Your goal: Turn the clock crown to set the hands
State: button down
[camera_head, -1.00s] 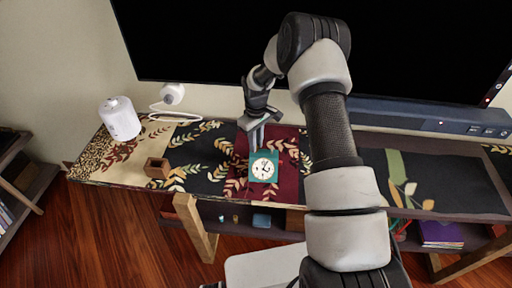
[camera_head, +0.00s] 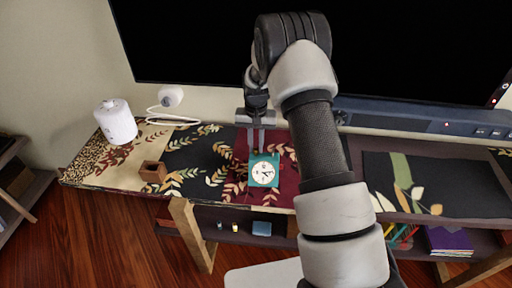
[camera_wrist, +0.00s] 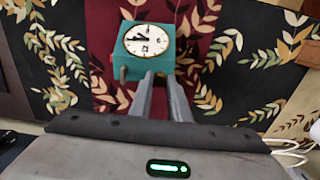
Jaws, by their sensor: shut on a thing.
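The clock (camera_head: 265,173) is a teal box with a round white face and dark hands, lying face up on the patterned runner. It also shows at the top of the wrist view (camera_wrist: 127,50). My gripper (camera_head: 257,150) points down at the clock's far edge in the head view. In the wrist view my gripper's two fingertips (camera_wrist: 159,76) are close together against the clock's near side. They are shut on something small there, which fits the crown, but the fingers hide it. A small knob (camera_wrist: 123,73) shows on the same side, left of the fingers.
A small brown open box (camera_head: 153,172) and a white cylinder (camera_head: 116,121) stand to the left on the runner. A white device with a cable (camera_head: 171,96) lies behind. The large dark screen (camera_head: 300,45) and soundbar (camera_head: 430,122) are behind my arm.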

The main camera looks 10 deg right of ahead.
aim_at(256, 149)
jog(key=shift+m, duration=1.1)
jog(key=c, duration=1.7)
grip_release()
jog(key=shift+o, duration=0.2)
notch_tip(256, 149, up, 17)
jog(key=shift+r+p, duration=0.2)
jog(key=shift+p, duration=0.25)
